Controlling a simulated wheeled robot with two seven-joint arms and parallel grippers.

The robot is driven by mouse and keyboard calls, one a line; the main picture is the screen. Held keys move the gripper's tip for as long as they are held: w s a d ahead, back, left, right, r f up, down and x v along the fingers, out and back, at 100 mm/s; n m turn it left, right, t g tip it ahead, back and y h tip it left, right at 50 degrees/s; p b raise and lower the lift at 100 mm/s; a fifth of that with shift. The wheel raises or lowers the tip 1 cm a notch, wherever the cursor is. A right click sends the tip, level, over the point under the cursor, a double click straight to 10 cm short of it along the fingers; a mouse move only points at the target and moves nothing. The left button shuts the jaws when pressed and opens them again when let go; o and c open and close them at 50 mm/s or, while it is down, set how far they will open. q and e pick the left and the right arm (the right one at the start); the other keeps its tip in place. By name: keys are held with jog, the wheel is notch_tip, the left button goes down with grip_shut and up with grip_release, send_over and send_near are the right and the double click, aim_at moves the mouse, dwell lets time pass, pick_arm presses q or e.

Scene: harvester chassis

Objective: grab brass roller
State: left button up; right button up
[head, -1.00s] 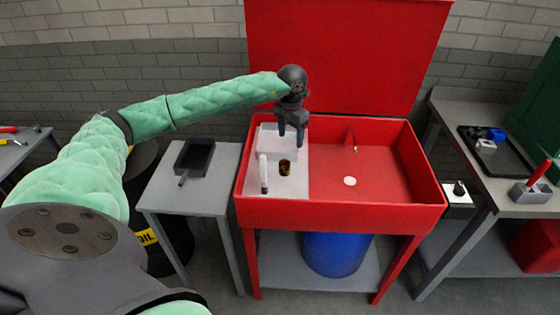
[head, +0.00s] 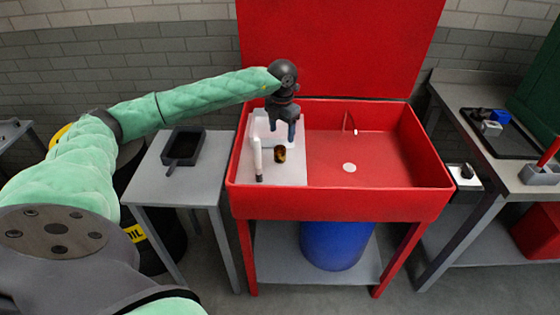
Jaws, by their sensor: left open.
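The brass roller (head: 280,154) is a small dark brown and gold cylinder. It sits on the white board (head: 285,174) in the left part of the red basin (head: 330,205). My left gripper (head: 283,140) is open above and just behind the roller in the picture, fingers pointing down. Its fingertips look close to the roller; whether they touch it I cannot tell. My right gripper is not in view.
A white tube-like item with a dark tip (head: 256,160) stands left of the roller. A white block (head: 260,124) lies behind. The basin's right half is mostly clear, with a white disc (head: 349,168). A grey side table (head: 175,183) holds a black tray (head: 185,145).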

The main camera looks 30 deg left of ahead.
aim_at(280, 148)
pick_arm(q)
jog(key=shift+f+b, duration=0.4)
jog(key=shift+f, duration=0.55)
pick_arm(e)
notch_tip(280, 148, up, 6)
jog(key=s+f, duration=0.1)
pick_arm(q)
jog(key=shift+f+p, duration=0.55)
jog(key=shift+f, duration=0.75)
jog(key=f, duration=0.1)
jog(key=f+p, duration=0.2)
jog(key=f, duration=0.1)
jog(key=shift+s+a, duration=0.2)
jog(key=shift+s, duration=0.05)
jog(key=shift+f, duration=0.45)
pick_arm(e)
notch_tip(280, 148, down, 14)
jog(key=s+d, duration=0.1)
pick_arm(q)
jog(key=shift+c, duration=0.4)
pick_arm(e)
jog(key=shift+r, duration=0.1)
pick_arm(q)
jog(key=c, duration=1.3)
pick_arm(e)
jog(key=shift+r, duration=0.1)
pick_arm(q)
jog(key=shift+o, duration=0.2)
jog(key=shift+r, duration=0.2)
